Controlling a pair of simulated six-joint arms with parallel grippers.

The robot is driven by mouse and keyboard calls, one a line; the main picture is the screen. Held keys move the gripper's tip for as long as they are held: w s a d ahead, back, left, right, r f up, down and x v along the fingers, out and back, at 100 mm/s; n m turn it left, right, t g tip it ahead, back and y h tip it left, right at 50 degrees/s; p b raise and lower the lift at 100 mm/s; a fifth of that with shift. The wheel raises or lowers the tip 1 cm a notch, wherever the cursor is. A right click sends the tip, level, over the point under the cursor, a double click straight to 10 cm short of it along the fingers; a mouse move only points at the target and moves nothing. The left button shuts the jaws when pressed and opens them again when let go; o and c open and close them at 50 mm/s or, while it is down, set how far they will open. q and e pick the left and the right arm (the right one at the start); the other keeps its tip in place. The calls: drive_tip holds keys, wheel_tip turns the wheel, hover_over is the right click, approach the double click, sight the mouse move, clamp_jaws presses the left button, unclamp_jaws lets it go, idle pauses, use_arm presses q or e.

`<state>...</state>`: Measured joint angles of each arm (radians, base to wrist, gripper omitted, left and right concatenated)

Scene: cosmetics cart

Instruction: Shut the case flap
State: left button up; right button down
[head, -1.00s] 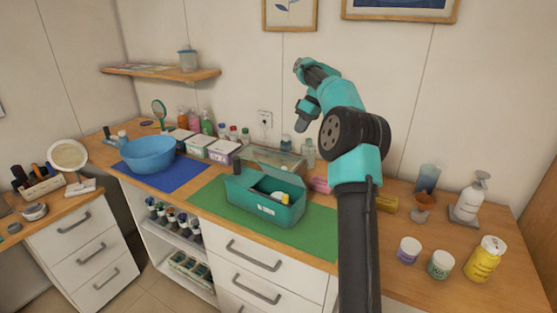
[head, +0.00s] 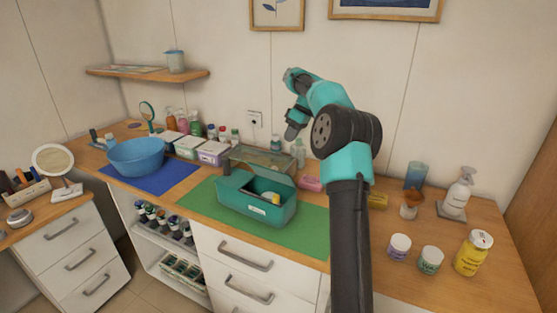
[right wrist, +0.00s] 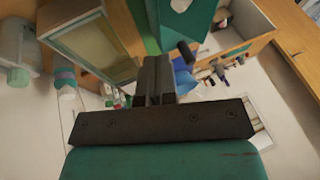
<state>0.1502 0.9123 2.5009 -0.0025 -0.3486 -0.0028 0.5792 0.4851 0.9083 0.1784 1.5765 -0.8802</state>
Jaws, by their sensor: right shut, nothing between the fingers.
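The teal case (head: 256,209) stands on the green mat (head: 305,238) at the middle of the counter, a small white label on its front. Its top is open, showing a dark inside with white and yellow items. My left gripper is not in view.
A glass-topped box (head: 262,160) sits right behind the case. A blue bowl (head: 136,157) on a blue mat and white boxes are to the left. A pink block (head: 310,183), jars and a spray bottle (head: 458,195) are to the right. The mat's front is clear.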

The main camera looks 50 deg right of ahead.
sight(273, 167)
drive_tip(key=a+f, duration=0.5)
drive_tip(key=f, duration=0.2)
drive_tip(key=shift+w+a+f, duration=0.25)
drive_tip(key=shift+w, duration=0.05)
drive_tip(key=shift+w+a, duration=0.1)
drive_tip(key=shift+a, duration=0.1)
